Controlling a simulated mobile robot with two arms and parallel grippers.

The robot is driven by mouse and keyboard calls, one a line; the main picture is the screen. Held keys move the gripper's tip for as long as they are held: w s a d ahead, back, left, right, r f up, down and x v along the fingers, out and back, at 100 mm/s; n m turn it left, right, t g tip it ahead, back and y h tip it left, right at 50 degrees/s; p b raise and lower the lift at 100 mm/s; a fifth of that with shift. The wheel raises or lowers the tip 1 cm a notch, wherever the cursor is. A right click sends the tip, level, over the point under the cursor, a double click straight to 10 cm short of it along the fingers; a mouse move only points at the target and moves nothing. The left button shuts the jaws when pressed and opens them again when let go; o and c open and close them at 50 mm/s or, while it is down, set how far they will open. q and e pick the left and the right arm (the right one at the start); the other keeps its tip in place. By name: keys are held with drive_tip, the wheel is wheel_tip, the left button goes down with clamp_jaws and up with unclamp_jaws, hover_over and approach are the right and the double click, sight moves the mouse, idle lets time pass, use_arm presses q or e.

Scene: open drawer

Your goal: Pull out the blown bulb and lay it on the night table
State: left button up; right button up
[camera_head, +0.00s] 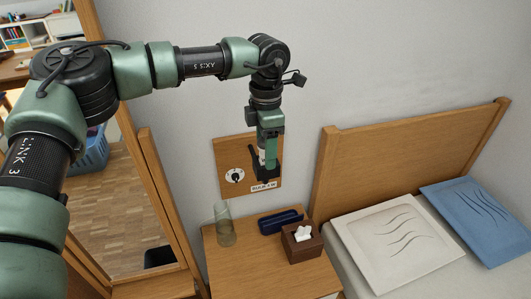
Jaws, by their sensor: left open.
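My left gripper (266,172) hangs down in front of the wooden panel (227,152) on the wall. It is open, with its fingers pointing down. A small pale patch (263,157) shows between the fingers and may be the bulb, but it is too small and covered to be sure. The panel has a white round dial (235,176) at its left and a label (263,188) that seems to begin with "BULB". The wooden night table (235,268) stands below the panel, against the wall. My right gripper is not in view.
On the night table are a clear glass vessel (225,235), a dark blue tray (280,222) and a brown tissue box (302,248). The table's front left is bare. A bed with a wooden headboard (400,143) is at right. A wooden-framed mirror or opening (152,165) stands at left.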

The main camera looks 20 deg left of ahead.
use_arm(q)
clamp_jaws()
drive_tip(key=shift+r, duration=0.15)
drive_tip(key=shift+r+p, duration=1.95)
drive_tip(key=shift+r, duration=0.9)
